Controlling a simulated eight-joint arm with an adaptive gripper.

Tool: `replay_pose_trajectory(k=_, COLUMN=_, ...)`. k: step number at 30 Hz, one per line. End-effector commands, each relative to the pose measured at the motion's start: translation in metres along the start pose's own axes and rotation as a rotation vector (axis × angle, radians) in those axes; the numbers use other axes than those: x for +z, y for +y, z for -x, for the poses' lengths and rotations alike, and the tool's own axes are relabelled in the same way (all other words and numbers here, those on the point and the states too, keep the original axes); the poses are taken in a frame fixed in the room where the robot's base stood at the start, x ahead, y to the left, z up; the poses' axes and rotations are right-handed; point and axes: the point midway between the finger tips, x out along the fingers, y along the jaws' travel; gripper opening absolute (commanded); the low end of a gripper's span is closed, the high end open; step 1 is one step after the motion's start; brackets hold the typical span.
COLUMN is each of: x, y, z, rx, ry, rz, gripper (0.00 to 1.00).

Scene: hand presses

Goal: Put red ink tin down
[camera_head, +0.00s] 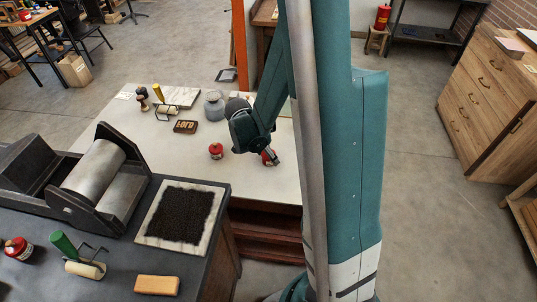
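A red ink tin (265,157) is at the tip of my gripper (271,156), at or just above the right part of the pale table top. A dark finger covers part of this tin. I cannot tell whether the fingers press on it or whether its base touches the table. A third red tin (18,248) is at the left edge, on the dark press bench.
The pale table (185,150) also holds a grey jar (214,106), a type block (186,127), a yellow-handled roller (161,100) and a marble slab (180,97). The press (95,175), inked slab (180,213) and green-handled roller (78,257) are nearer.

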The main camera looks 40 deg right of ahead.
Motion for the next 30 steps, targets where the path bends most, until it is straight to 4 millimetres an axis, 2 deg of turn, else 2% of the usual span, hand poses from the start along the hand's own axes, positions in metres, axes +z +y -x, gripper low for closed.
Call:
replay_pose_trajectory(k=8, x=0.0, y=0.0, z=0.024, rx=-0.001, ry=0.0, rz=0.002, gripper=0.48)
replay_pose_trajectory(k=24, x=0.0, y=0.0, z=0.091, rx=0.0, ry=0.0, rz=0.001, gripper=0.48)
replay_pose_trajectory(k=30, x=0.0, y=0.0, z=0.11, rx=0.0, ry=0.0, rz=0.001, gripper=0.48)
